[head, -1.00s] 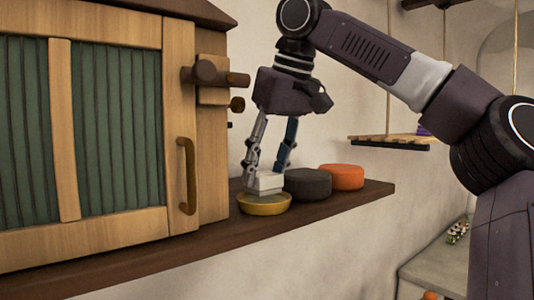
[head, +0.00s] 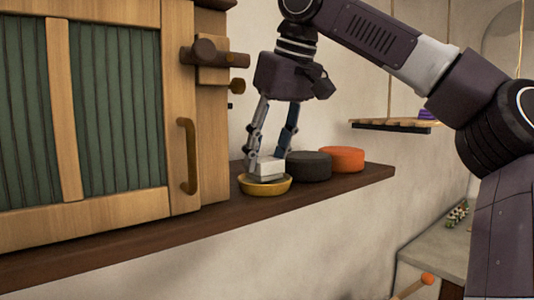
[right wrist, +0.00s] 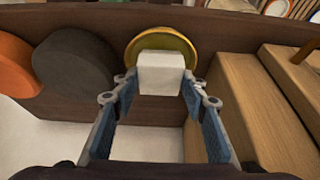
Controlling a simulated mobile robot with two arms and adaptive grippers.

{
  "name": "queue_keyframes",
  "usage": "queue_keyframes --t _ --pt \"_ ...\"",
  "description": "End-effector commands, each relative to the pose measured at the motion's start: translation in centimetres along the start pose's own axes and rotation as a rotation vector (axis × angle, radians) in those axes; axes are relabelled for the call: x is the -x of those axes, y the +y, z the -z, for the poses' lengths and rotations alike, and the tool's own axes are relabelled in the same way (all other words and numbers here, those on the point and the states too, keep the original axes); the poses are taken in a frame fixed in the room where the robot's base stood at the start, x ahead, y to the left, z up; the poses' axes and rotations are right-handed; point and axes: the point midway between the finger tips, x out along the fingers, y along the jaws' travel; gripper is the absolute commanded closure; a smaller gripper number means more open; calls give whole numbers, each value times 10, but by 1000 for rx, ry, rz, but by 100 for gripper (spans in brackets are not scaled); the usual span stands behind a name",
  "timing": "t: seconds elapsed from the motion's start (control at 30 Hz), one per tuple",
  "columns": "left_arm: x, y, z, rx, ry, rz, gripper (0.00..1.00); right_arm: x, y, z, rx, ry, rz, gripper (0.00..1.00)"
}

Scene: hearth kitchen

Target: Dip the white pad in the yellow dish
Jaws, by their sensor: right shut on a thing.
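The white pad (head: 267,167) is a small pale block between the fingers of my right gripper (head: 269,160). The yellow dish (head: 265,187) is round and shallow and stands on the dark wooden shelf. In the head view the pad's lower end is at the dish, inside its rim; I cannot tell whether it touches the bottom. In the right wrist view, the shut gripper (right wrist: 161,85) holds the white pad (right wrist: 161,72) in front of the yellow dish (right wrist: 161,40), whose far rim shows behind it. My left gripper is not in view.
A dark grey round block (head: 308,166) and an orange one (head: 342,159) stand right of the dish on the shelf (head: 150,234). A wooden cabinet (head: 95,110) with green panels stands close on the left. A hanging rack (head: 395,125) is further right.

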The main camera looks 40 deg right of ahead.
Motion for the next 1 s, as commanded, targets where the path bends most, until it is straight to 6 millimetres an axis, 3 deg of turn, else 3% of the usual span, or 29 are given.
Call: queue_keyframes --t 0.17,1.0 --pt "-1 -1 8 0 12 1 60 -2 0 -1 -1 1 0 79" --pt "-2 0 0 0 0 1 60 -7 0 -3 0 -2 0 79"
